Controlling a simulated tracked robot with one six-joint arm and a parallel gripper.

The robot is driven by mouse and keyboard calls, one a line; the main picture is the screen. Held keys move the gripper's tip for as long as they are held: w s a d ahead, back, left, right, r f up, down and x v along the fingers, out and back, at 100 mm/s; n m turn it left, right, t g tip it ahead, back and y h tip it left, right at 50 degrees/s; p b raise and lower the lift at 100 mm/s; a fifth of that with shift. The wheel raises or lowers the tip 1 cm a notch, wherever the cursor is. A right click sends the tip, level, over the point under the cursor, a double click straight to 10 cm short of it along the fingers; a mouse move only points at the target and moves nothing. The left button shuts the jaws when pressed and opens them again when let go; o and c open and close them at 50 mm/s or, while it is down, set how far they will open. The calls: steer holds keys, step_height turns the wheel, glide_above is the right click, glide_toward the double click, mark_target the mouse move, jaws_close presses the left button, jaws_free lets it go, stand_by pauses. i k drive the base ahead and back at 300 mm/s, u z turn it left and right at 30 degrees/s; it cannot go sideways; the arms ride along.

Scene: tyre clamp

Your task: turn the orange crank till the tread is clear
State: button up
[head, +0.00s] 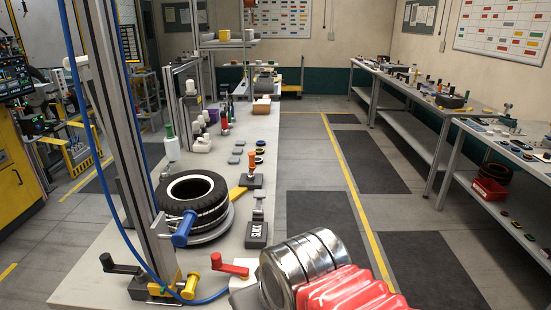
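A black tyre (187,193) with a pale rim lies flat on the left bench, with a grey metal ring (212,232) around its lower front. A blue handle (183,228) stands against the tyre's front. A yellow piece (237,193) sits close to its right side. Several cranks are in front, at the post's foot: a red to orange-red one (230,265), a black one (119,264) and a yellow one (189,286). The contact between the clamp and the tread is partly hidden. My gripper is not recognisable in this view.
A metal post (120,130) with a blue hose (95,140) rises left of the tyre. An orange-topped tool (255,182) and a dark labelled block (257,232) stand to its right. A shiny cylinder and red ribbed part fill the bottom. The aisle is clear.

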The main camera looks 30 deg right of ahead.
mark_target(250, 176)
steer(key=z, duration=2.1)
steer(key=i, duration=2.35)
steer(key=u, duration=0.55)
